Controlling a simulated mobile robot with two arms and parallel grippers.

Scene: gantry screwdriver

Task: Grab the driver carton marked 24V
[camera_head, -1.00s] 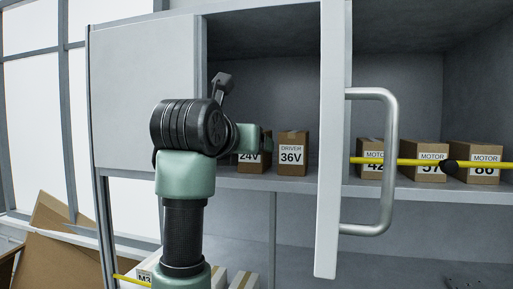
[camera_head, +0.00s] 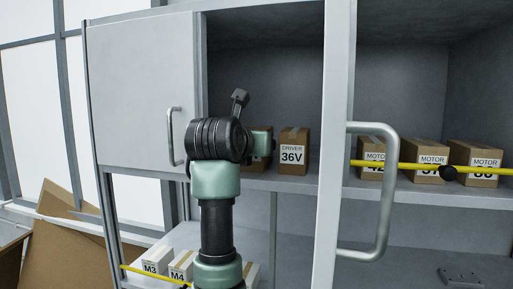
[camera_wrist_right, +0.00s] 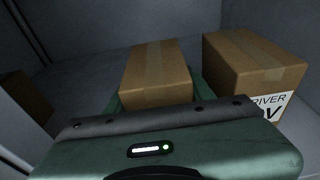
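The 24V driver carton (camera_head: 258,164) stands on the upper shelf, left of the 36V carton (camera_head: 293,152). My right arm hides most of it and its label in the head view. In the right wrist view a brown carton (camera_wrist_right: 158,72), which fits the 24V one by its place beside the 36V carton (camera_wrist_right: 252,70), sits directly in front of my right gripper (camera_wrist_right: 156,98). Green finger parts show close along both sides of this carton. Whether they press on it cannot be told. My left gripper is not in view.
A cabinet door edge with a large handle (camera_head: 383,190) stands right of the arm. Motor cartons (camera_head: 432,160) stand behind a yellow bar (camera_head: 405,166). Small M3 and M4 boxes (camera_head: 157,259) sit below. Another brown carton (camera_wrist_right: 27,98) is at the left in the wrist view.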

